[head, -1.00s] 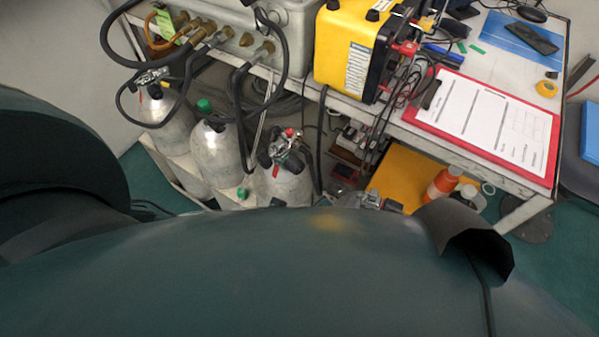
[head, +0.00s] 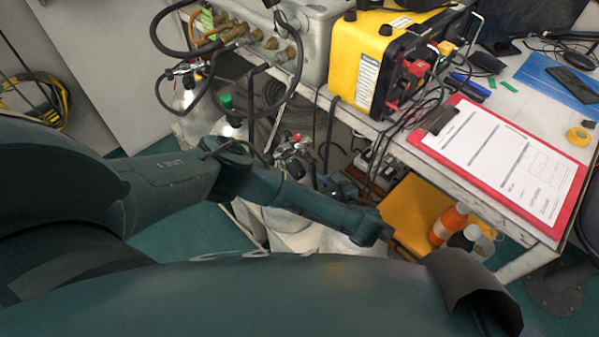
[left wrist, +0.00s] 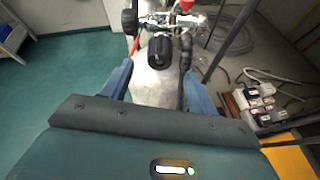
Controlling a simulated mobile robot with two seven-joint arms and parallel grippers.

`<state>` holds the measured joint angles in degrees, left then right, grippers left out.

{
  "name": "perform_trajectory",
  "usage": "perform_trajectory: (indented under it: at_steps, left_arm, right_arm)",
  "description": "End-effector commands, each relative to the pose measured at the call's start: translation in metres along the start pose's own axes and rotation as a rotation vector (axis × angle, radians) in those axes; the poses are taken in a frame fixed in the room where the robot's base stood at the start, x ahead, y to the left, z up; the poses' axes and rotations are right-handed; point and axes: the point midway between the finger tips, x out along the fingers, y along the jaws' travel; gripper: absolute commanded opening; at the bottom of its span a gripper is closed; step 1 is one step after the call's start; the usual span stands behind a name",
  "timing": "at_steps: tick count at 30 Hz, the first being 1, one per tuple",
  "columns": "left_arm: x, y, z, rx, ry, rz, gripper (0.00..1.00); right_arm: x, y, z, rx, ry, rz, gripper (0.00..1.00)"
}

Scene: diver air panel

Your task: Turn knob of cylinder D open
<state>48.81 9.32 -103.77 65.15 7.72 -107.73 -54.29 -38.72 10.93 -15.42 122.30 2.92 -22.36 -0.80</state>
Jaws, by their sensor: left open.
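A grey cylinder (head: 340,243) stands at the right end of the row in the head view, taken as cylinder D; no letter is readable. My left arm hides much of it and its valve. In the left wrist view, a black ribbed knob (left wrist: 160,57) sits on a silver valve (left wrist: 168,19) above a grey cylinder body (left wrist: 153,88). My left gripper (head: 345,188) is by this cylinder's top. In the left wrist view, the left gripper (left wrist: 158,76) is open, its blue fingers apart on either side below the knob. No grip on the knob shows. My right gripper is out of view.
Other cylinders, one with a green cap (head: 226,101), stand to the left. Black hoses (head: 297,75) hang from the grey panel box (head: 312,40). The bench edge (head: 375,125) and an orange bottle (head: 449,224) are close on the right.

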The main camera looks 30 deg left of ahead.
Motion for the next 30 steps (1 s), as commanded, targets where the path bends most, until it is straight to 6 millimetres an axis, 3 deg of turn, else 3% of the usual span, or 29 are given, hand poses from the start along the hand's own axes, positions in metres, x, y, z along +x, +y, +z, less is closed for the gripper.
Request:
perform_trajectory:
  at_steps: [5,18,28,30]
  left_arm:
    - [0.010,0.000,-0.001,0.000,0.000,0.001,0.59]
    - [0.070,0.000,-0.001,-0.001,0.001,-0.001,0.59]
    - [0.075,0.000,-0.001,0.000,0.003,-0.002,0.59]
    - [0.075,0.000,-0.001,0.000,0.003,-0.002,0.55]
  right_arm:
    - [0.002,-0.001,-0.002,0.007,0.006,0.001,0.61]
    - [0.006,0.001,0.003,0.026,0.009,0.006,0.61]
    - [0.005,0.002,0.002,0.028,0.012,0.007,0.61]
    - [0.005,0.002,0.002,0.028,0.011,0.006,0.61]
